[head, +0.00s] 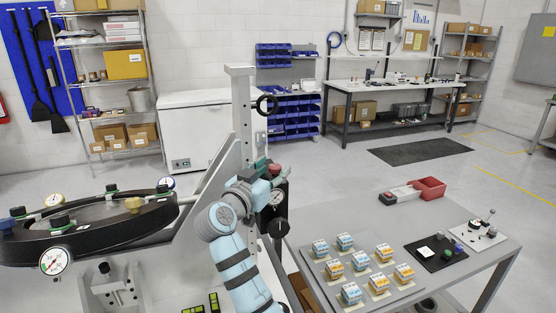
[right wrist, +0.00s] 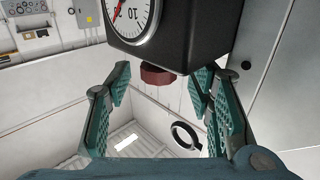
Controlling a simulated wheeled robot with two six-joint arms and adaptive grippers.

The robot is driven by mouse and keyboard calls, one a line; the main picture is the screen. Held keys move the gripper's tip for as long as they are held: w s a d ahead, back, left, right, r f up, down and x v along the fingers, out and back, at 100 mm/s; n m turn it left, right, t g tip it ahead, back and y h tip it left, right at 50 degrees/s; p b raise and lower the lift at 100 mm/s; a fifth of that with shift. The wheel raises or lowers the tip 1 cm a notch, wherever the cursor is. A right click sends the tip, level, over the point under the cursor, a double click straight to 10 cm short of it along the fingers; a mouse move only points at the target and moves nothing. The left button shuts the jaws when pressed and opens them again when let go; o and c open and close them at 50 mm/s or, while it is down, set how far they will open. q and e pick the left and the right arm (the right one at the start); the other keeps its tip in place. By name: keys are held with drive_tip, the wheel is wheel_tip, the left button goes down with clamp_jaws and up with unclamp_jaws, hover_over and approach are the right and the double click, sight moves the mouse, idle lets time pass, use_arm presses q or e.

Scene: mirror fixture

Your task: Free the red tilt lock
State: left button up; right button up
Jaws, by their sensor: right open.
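The red tilt lock, seen as a dark red knob (right wrist: 157,76), sits against a black housing with a white dial gauge (right wrist: 132,15) in the right wrist view. A small red part beside my gripper in the head view (head: 275,169) appears to be the same knob. My right gripper (right wrist: 161,82) is open, its teal fingers on either side of the knob with visible gaps. It also shows in the head view (head: 262,167), at the housing on the grey upright post (head: 241,110). Whether the fingertips reach past the knob is unclear. My left gripper is out of view.
A large black ring frame (head: 105,243) with gauges and coloured knobs stands at left. A black ring handle (head: 266,104) projects from the post. A grey table (head: 480,262) at right holds several small blocks, a red tray (head: 431,188) and a black plate. Open floor lies behind.

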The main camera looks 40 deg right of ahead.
drive_tip(key=shift+x, duration=0.9)
drive_tip(key=shift+s+a+r, duration=0.15)
drive_tip(key=shift+s, duration=0.1)
drive_tip(key=shift+c, duration=0.6)
clamp_jaws()
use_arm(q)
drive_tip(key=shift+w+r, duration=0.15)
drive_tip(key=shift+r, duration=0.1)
use_arm(e)
drive_tip(key=shift+t, duration=0.3)
